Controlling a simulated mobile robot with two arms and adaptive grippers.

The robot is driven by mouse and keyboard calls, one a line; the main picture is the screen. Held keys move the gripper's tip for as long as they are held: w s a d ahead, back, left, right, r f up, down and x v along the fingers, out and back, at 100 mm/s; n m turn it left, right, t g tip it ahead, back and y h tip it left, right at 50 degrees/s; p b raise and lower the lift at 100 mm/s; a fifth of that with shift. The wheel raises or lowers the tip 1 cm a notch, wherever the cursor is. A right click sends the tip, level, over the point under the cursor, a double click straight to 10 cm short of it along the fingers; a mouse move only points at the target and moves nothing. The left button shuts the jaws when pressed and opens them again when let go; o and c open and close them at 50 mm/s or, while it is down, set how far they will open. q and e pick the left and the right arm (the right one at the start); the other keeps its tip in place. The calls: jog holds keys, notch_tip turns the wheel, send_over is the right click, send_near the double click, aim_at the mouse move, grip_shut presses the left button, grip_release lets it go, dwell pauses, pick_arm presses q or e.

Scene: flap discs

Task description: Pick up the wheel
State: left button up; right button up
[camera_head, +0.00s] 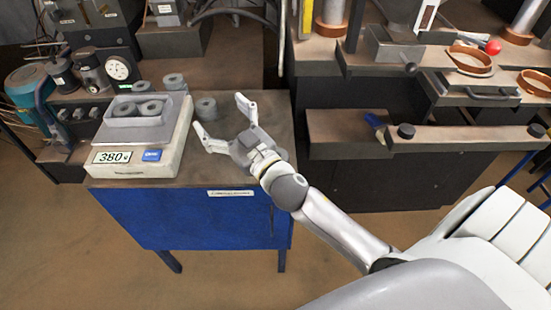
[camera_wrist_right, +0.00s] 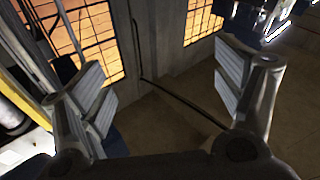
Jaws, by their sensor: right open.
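Two similar wheels (camera_head: 151,108) lie in a grey tray (camera_head: 120,129) on the scale (camera_head: 135,160). More wheels (camera_head: 174,82) show behind the tray. My right gripper (camera_head: 220,115) is open and empty, its two fingers spread just to the right of the lone wheel. In the right wrist view, my open fingers (camera_wrist_right: 165,85) frame a wall and floor, with no wheel visible between them. My left gripper is not in view.
The scale's display reads 380, with a blue label beside it. A dial gauge (camera_head: 118,68) and machine parts stand at the back left. A dark bench (camera_head: 360,160) with brown leather-like rings (camera_head: 470,60) is at the right. The cabinet top is bare in front of my right gripper.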

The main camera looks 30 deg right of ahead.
jog(key=a+r+n+g+y, duration=0.5)
jog(key=a+r+n+y, duration=0.1)
jog(key=a+n+y, duration=0.6)
jog(key=m+g+h, duration=0.1)
jog(key=g+h, duration=1.4)
send_over(279, 150)
jog(key=s, duration=0.2)
notch_tip(279, 150, down, 13)
jog(key=f, duration=0.4)
jog(key=shift+w+a+f+p, duration=0.15)
jog(key=shift+a+f+p, duration=0.1)
jog(key=shift+p, duration=0.15)
jog(key=f, duration=0.1)
jog(key=f+p, duration=0.1)
jog(key=f, duration=0.1)
jog(key=f+p, duration=0.1)
jog(key=shift+a+f, duration=0.35)
jog(key=shift+f, duration=0.65)
jog(key=shift+w, duration=0.1)
jog(key=c, duration=1.1)
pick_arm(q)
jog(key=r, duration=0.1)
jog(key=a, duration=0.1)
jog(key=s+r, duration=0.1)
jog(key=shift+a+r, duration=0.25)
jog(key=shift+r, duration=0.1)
pick_arm(e)
jog(key=shift+c, duration=0.6)
